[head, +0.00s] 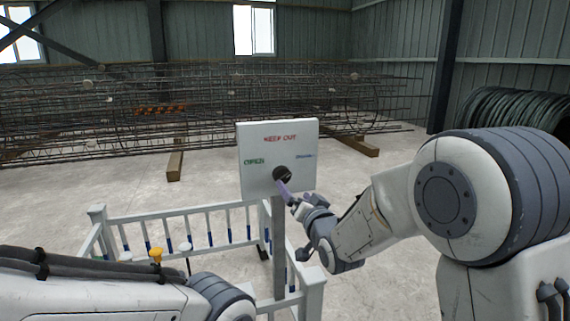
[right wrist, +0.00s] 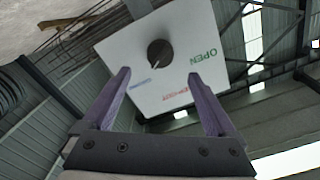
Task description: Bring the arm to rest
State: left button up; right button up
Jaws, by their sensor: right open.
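My right gripper (head: 286,192) is open, with its purple fingers pointing at a black round knob (head: 282,173) on a white sign board (head: 262,141). In the right wrist view the gripper (right wrist: 158,76) has its two fingers wide apart, with nothing between them. The knob (right wrist: 160,53) shows beyond the fingertips, apart from them. The board (right wrist: 196,42) carries green "OPEN" lettering, red lettering and small blue lettering. My left arm crosses the lower left of the head view; its gripper is out of sight.
The board stands on a grey post (head: 279,240) beside a low white railing (head: 190,228). A yellow knob-like piece (head: 155,255) shows behind my left arm. A long rebar cage (head: 210,105) lies behind on timber blocks (head: 175,165). Concrete floor between is clear.

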aim_at(285, 178)
jog(key=x, duration=0.8)
jog(key=shift+f+p, duration=0.1)
jog(key=shift+p, duration=0.25)
jog(key=shift+w+a+n+p, duration=0.2)
jog(key=shift+w+n+p, duration=0.3)
jog(key=shift+n+p, duration=0.2)
jog(key=shift+r+n, duration=0.2)
jog(key=shift+n, duration=0.3)
jog(key=n+p, duration=0.4)
jog(key=n, duration=0.1)
jog(key=shift+d, duration=0.1)
jog(key=n+p, duration=0.3)
jog(key=n, duration=0.1)
jog(key=shift+n+p, duration=0.4)
jog(key=b+v, duration=0.2)
jog(key=v, duration=0.8)
jog(key=shift+s, duration=0.25)
jog(key=shift+d+f, duration=0.1)
jog(key=shift+f, duration=0.05)
jog(key=shift+f+b, duration=0.1)
jog(key=shift+b, duration=0.2)
